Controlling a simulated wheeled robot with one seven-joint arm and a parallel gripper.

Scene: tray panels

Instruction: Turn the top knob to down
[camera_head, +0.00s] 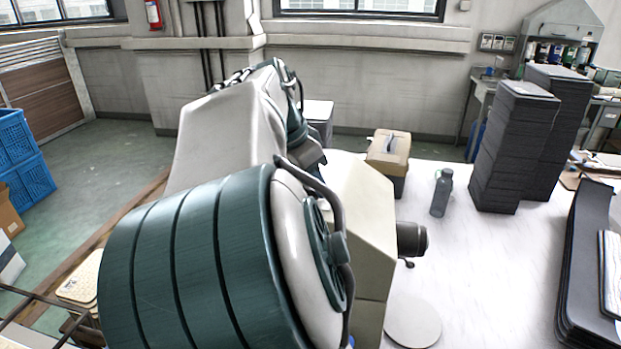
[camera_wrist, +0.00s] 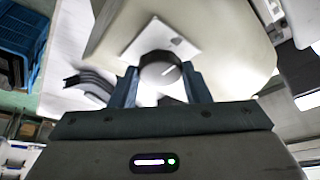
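The knob sits by a white plate (camera_wrist: 178,32) on a beige panel (camera_wrist: 235,45). My gripper (camera_wrist: 162,80) has one blue finger on each side of the knob, close to its rim. I cannot tell whether the fingers touch it. In the head view my arm hides the gripper. A beige box (camera_head: 355,215) stands beyond the arm, with a dark cylindrical part (camera_head: 410,238) on its right side.
On the white table (camera_head: 460,270) are a grey bottle (camera_head: 442,192), a cardboard box (camera_head: 388,152) and tall stacks of black trays (camera_head: 512,150). More dark trays (camera_head: 580,270) lie at the right edge. Blue crates (camera_head: 25,160) stand on the floor at left.

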